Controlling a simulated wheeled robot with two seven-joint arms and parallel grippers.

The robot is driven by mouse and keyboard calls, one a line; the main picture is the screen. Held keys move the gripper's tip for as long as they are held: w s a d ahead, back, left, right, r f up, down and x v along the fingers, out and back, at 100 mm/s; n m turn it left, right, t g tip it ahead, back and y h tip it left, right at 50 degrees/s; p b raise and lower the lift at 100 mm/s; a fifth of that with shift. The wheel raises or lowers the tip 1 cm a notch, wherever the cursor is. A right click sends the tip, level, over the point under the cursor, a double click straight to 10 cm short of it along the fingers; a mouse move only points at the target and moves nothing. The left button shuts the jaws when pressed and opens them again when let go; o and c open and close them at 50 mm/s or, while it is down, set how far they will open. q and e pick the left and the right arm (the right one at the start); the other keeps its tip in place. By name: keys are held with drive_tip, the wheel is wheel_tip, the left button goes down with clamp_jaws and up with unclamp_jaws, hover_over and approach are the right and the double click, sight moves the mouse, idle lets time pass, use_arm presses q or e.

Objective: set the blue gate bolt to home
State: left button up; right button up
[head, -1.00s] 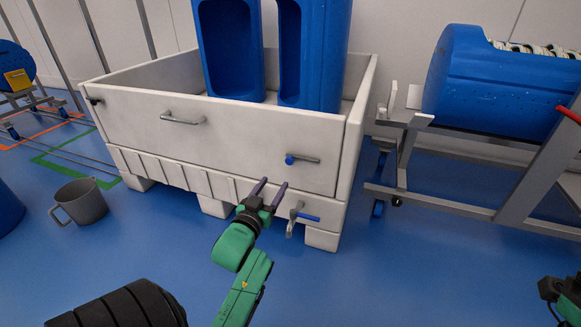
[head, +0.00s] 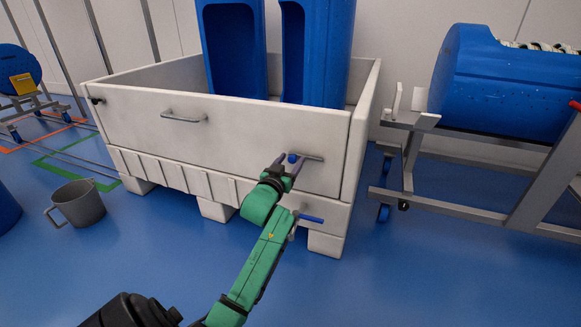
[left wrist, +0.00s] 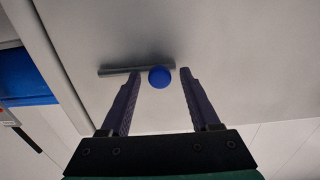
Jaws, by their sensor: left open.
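The blue gate bolt (head: 292,158) is a blue knob with a grey bar on the right part of the white tub's front gate (head: 230,135). In the left wrist view, the blue knob (left wrist: 159,77) shows between and just beyond the fingertips, and its grey bar (left wrist: 118,71) runs to the left, partly behind the left finger. My left gripper (head: 287,164) is open, its fingers reaching toward the gate on either side of the knob. It also shows in the left wrist view (left wrist: 160,75). I cannot tell whether a finger touches the knob. My right gripper is out of view.
Below the bolt, a valve with a blue lever (head: 311,219) sticks out close to my left arm. A grey handle (head: 184,118) is on the gate's left part. Tall blue containers (head: 327,50) stand in the tub. A metal cart (head: 470,210) is to the right, a grey mug (head: 80,204) at left.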

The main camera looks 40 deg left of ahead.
use_arm(q)
clamp_jaws()
idle(1.4)
